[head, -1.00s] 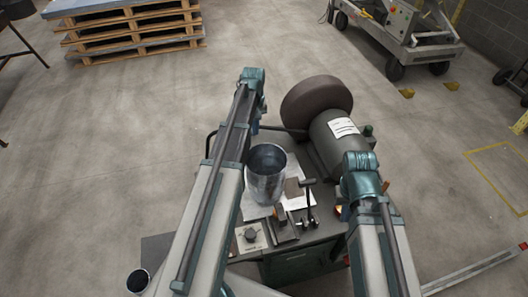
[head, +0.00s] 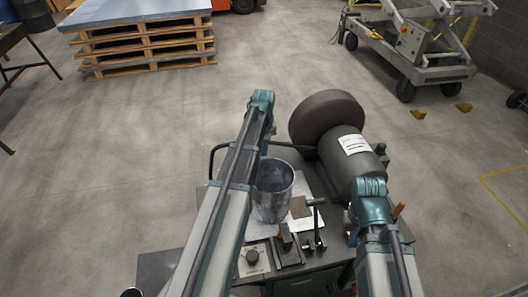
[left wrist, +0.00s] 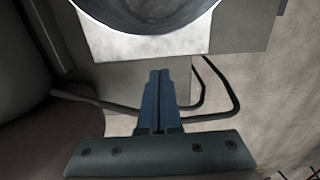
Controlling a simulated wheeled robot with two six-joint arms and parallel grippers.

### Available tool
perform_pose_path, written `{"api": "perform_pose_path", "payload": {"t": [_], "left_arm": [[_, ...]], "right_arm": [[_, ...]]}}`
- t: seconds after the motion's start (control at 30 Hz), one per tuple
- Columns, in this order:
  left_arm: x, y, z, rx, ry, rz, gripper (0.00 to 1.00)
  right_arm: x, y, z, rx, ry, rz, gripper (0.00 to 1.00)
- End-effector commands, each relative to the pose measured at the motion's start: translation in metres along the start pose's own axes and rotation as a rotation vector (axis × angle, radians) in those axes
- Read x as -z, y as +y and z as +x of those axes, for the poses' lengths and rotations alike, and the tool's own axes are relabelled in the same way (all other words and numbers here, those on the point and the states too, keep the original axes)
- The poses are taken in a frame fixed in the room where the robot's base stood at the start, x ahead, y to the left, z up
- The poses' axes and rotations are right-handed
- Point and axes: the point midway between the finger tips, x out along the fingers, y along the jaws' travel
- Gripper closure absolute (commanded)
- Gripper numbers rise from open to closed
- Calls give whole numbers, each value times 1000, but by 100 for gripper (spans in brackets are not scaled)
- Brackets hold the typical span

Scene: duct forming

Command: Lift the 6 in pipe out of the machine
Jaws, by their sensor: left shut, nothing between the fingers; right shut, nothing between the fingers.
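A grey metal pipe (head: 272,200) stands upright, open end up, on top of the machine (head: 330,238) in the head view. Its round rim (left wrist: 145,22) shows at the top of the left wrist view. My left gripper (head: 266,132) hangs at the end of its arm, beyond the pipe in the head view; its fingers are largely hidden there. In the left wrist view its two fingers (left wrist: 160,78) are together, empty and apart from the pipe. My right gripper (head: 352,232) is low at the right side of the machine, mostly hidden by its wrist.
A dark drum and grey motor housing (head: 345,140) sit right of the pipe. A knob panel (head: 253,258) and small levers (head: 315,228) are in front. A bent bar (head: 220,148) sticks out at the left. Pallets (head: 150,45) and a lift cart (head: 420,45) stand far back on open floor.

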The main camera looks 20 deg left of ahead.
Motion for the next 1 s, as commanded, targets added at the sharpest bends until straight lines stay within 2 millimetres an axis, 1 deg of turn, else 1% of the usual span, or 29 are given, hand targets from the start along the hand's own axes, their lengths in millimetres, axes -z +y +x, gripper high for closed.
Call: {"api": "perform_pose_path", "payload": {"t": [0.03, 0.5, 0.53, 0.57, 0.6, 0.7, 0.8, 1.0], "left_arm": [[0, 0, 14, 0, 0, 0, 100], [0, 0, 80, 0, 0, 0, 100], [-2, 0, 82, 0, 0, 0, 100], [-13, -1, 75, 0, 0, 2, 100], [-22, -1, 73, 0, 0, 1, 100], [-34, -1, 73, 0, 0, 0, 100], [-40, -1, 73, 0, 0, 0, 100], [-40, 0, 73, 0, 0, 0, 100]], "right_arm": [[1, -1, 14, 0, 0, 0, 100], [5, -8, 80, 0, 0, 0, 100], [5, -8, 82, 0, 0, 0, 100], [4, -7, 74, 0, 0, 0, 100], [4, -7, 73, 0, 0, 0, 100], [4, -7, 73, 0, 0, 0, 100], [4, -7, 73, 0, 0, 0, 100], [4, -7, 73, 0, 0, 0, 100]]}}
